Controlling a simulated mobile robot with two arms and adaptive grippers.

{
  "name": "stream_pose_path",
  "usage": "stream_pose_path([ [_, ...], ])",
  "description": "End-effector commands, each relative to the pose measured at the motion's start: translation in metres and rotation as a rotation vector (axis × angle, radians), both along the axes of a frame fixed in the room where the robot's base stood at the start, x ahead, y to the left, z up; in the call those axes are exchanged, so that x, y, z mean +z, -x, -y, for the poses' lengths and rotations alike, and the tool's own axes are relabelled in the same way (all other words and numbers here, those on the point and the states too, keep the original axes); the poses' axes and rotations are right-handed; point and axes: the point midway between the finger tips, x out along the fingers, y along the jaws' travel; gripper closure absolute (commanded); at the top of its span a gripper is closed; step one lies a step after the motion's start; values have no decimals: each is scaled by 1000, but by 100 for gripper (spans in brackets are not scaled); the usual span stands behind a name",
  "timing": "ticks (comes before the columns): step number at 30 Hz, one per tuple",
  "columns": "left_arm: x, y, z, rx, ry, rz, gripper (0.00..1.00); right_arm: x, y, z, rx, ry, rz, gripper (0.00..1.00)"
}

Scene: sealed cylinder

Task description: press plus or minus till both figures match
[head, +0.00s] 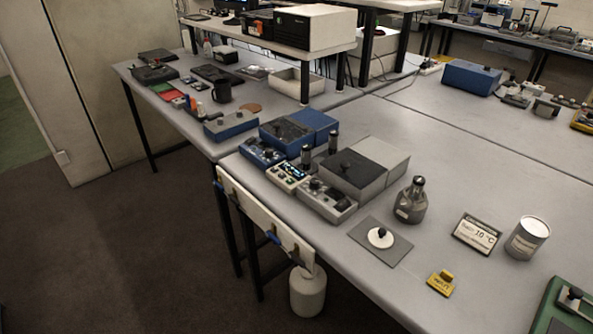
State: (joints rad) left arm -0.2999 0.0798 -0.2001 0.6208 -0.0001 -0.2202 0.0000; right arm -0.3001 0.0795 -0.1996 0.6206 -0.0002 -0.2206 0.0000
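A small control unit with a lit bluish display (291,170) stands near the table's front edge, between a blue knobbed unit (262,153) and a grey knobbed unit (327,199). Its figure and its buttons are too small to read. A dark-framed sign (477,234) stands on the table to the right and seems to read "Bath 10 °C". Neither of my grippers is in view.
Blue and grey boxes (377,162) stand behind the units. A grey flask (411,201), a plate with a white disc (380,240), a yellow block (440,283), a labelled can (527,238) and a green device (570,306) stand to the right. The table behind them is largely clear.

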Motion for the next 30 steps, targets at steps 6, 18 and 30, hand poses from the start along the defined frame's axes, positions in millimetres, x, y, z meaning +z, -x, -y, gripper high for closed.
stream_pose_path([
  [6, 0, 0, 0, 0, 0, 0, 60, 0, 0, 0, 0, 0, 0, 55],
  [18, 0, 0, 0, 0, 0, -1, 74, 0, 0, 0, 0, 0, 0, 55],
  [30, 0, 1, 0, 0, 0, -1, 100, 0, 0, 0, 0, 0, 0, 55],
])
